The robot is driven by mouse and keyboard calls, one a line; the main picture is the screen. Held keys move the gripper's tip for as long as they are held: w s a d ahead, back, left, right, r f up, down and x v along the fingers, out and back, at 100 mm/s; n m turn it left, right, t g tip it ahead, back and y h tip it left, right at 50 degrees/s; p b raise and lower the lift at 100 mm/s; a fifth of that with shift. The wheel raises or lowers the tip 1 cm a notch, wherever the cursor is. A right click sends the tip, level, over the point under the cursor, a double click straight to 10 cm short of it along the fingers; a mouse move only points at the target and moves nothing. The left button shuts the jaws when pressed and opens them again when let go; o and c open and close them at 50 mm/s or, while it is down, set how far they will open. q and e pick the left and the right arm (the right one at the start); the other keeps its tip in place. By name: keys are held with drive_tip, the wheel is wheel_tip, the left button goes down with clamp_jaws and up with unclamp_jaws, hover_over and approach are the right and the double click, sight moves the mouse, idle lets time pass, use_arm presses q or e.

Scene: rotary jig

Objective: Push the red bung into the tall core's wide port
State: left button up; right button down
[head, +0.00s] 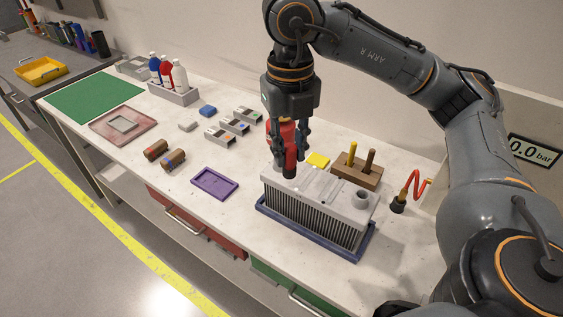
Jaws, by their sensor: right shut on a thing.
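The tall core (313,218) is a grey finned block standing in a blue tray (353,257) on the bench. A round raised port (360,197) shows on its top at the right end. My right gripper (289,155) points down over the left end of the core. It is shut on the red bung (289,148), held upright with its dark lower end close to the core's top. I cannot tell whether that end touches the core or a port there; the bung and fingers cover that spot. My left gripper is not in view.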

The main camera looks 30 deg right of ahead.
drive_tip(key=m, duration=0.2)
drive_tip(key=r+m, duration=0.1)
drive_tip(key=m, duration=0.1)
drive_tip(key=d+r+m, duration=0.1)
drive_tip(key=m, duration=0.1)
drive_tip(key=shift+s+r, duration=0.1)
drive_tip(key=shift+s, duration=0.2)
drive_tip(key=shift+w, duration=0.2)
drive_tip(key=w+d+f+p, duration=0.2)
drive_tip(key=w+f, duration=0.2)
drive_tip(key=w+d+f+p, duration=0.1)
drive_tip(key=w+f+p, duration=0.1)
drive_tip(key=w+f, duration=0.2)
drive_tip(key=w+d+f+p, duration=0.2)
drive_tip(key=w+f, duration=0.2)
drive_tip(key=shift+w+d+f, duration=0.2)
drive_tip(key=shift+d, duration=0.15)
drive_tip(key=shift+f, duration=0.25)
drive_tip(key=shift+f, duration=0.1)
